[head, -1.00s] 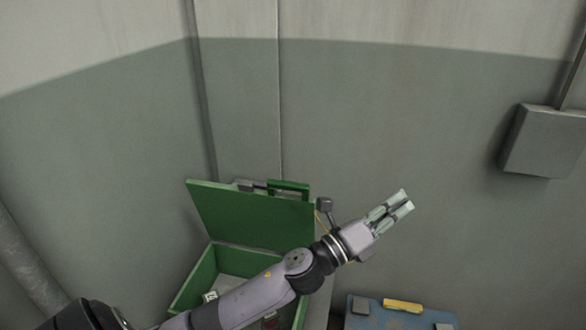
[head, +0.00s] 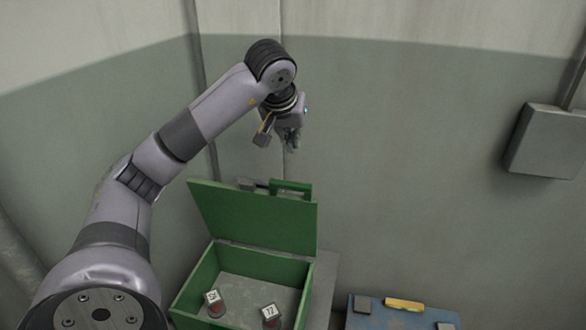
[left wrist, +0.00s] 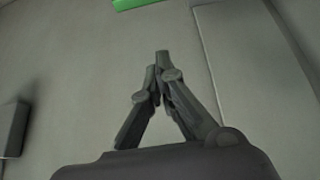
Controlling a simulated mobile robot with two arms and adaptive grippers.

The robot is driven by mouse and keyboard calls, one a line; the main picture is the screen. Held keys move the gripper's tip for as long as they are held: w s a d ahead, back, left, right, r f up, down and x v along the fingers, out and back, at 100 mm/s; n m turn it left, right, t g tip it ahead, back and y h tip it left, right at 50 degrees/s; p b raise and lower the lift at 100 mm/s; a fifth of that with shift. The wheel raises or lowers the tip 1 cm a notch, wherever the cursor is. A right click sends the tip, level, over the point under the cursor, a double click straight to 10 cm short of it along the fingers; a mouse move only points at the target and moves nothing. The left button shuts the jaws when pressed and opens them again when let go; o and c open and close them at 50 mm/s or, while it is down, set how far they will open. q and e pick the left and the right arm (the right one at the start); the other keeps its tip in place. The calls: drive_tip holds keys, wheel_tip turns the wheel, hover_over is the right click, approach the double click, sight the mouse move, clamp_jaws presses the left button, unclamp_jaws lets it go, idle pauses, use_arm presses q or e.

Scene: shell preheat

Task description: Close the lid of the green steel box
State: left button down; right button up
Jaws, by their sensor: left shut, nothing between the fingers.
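The green steel box (head: 203,278) stands in the corner with its lid (head: 255,218) raised, leaning back toward the wall. A handle (head: 291,187) and a latch show along the lid's upper edge. Two small cylinders with number labels, a left one (head: 213,303) and a right one (head: 270,315), stand inside the box. My left gripper (head: 292,142) is above and apart from the lid, pointing downward, shut and empty. In the left wrist view its fingers (left wrist: 158,72) meet at the tips, and a green edge (left wrist: 137,3) shows at the top. My right gripper is not in view.
A blue surface (head: 390,318) with a yellow bar (head: 403,304) and grey blocks is at the lower right. A grey wall box (head: 545,140) hangs on the right. Walls close in behind the green box.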

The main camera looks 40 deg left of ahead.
use_arm(q)
drive_tip(key=f, duration=0.3)
drive_tip(key=a+f+p, duration=0.1)
drive_tip(key=f, duration=0.5)
drive_tip(key=shift+w+a+p, duration=0.25)
drive_tip(key=shift+w+p, duration=0.05)
